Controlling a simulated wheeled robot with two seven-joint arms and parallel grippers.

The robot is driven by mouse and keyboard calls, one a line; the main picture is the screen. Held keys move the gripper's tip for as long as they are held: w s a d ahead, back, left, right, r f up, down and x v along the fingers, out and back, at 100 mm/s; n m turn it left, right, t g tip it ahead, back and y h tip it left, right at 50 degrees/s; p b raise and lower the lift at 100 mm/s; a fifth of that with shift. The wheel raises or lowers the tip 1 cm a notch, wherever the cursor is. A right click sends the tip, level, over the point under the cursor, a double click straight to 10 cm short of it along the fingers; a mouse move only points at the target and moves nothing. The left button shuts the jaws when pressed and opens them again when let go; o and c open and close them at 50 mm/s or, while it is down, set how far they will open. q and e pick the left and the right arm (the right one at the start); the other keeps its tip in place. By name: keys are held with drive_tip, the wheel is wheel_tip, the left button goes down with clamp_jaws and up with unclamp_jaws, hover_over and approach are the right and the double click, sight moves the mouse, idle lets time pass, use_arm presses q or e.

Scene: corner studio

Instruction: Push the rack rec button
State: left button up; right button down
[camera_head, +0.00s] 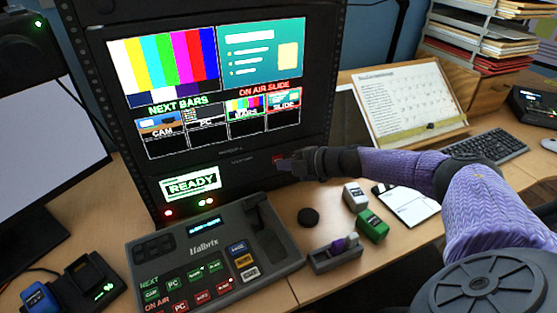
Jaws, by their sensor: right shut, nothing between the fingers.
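The black rack (240,178) stands at the back centre with a monitor and a lit READY panel (190,185) below it. A small red spot, which looks like the rec button (277,158), shows on the rack's lower front, right of the panel. My right gripper (284,164) is shut and empty. Its arm comes in from the right, and its tips point left at the rack's front beside the red spot. The gripper partly covers that area, and I cannot tell whether it touches the button. My left gripper is not in view.
A Halbrix switcher (150,240) stands in front of the rack. A calendar (405,103) and keyboard (486,145) are at right.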

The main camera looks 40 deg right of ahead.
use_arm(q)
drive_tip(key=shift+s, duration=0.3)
use_arm(e)
drive_tip(key=shift+w, duration=0.15)
drive_tip(key=shift+s+a+p, duration=0.15)
drive_tip(key=shift+s+p, duration=0.3)
drive_tip(key=shift+s, duration=0.15)
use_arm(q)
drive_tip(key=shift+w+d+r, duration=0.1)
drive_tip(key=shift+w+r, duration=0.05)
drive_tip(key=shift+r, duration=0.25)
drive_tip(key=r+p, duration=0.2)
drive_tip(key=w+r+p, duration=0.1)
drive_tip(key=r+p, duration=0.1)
use_arm(e)
drive_tip(key=s, duration=0.2)
drive_tip(key=s+a, duration=0.1)
drive_tip(key=s, duration=0.2)
drive_tip(key=shift+s+a, duration=0.3)
drive_tip(key=shift+a, duration=0.1)
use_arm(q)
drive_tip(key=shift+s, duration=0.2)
